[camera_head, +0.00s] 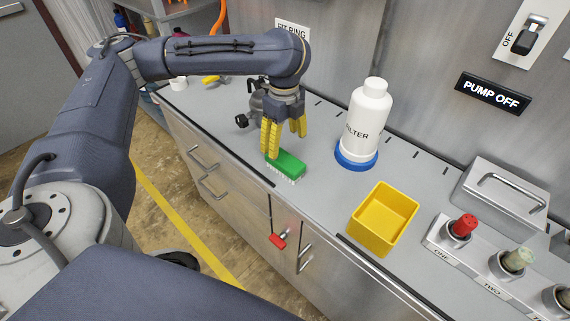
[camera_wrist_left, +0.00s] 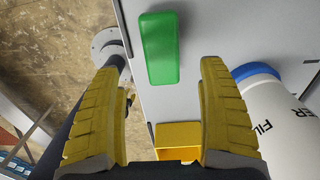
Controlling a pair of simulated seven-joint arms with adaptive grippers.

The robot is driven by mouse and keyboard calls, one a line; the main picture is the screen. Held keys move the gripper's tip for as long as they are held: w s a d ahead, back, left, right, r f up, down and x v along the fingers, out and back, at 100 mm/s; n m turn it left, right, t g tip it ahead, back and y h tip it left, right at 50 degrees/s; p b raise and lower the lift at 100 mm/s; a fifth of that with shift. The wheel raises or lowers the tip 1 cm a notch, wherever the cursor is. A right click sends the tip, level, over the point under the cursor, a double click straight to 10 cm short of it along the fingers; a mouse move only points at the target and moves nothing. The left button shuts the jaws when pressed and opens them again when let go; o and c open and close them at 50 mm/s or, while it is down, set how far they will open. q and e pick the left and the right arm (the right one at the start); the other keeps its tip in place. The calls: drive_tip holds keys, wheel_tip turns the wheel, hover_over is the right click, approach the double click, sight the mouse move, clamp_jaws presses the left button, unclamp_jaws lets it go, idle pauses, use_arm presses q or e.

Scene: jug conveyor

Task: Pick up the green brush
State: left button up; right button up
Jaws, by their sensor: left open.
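The green brush (camera_head: 286,166) lies on the grey counter with its green back up and pale bristles down, close to the counter's front edge. My left gripper (camera_head: 284,146) has yellow fingers and points down just above and behind the brush. In the left wrist view the brush (camera_wrist_left: 160,48) shows ahead of the fingertips, roughly between their lines. The left gripper (camera_wrist_left: 160,85) is open, with nothing between its fingers. Whether a fingertip touches the brush cannot be told. My right gripper does not show.
A white filter jug (camera_head: 367,120) stands in a blue ring (camera_head: 356,160) right of the brush. A yellow bin (camera_head: 384,218) sits nearer on the counter. A metal rack (camera_head: 480,262) with capped plugs is at the right. A red-handled part (camera_head: 278,241) projects from the cabinet front.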

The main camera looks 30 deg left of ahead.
sight(285, 158)
use_arm(q)
drive_tip(key=shift+w+f, duration=0.1)
drive_tip(key=shift+f, duration=3.85)
drive_tip(key=c, duration=1.4)
drive_tip(key=shift+o, duration=0.2)
drive_tip(key=shift+r, duration=0.1)
wheel_tip(285, 158, up, 20)
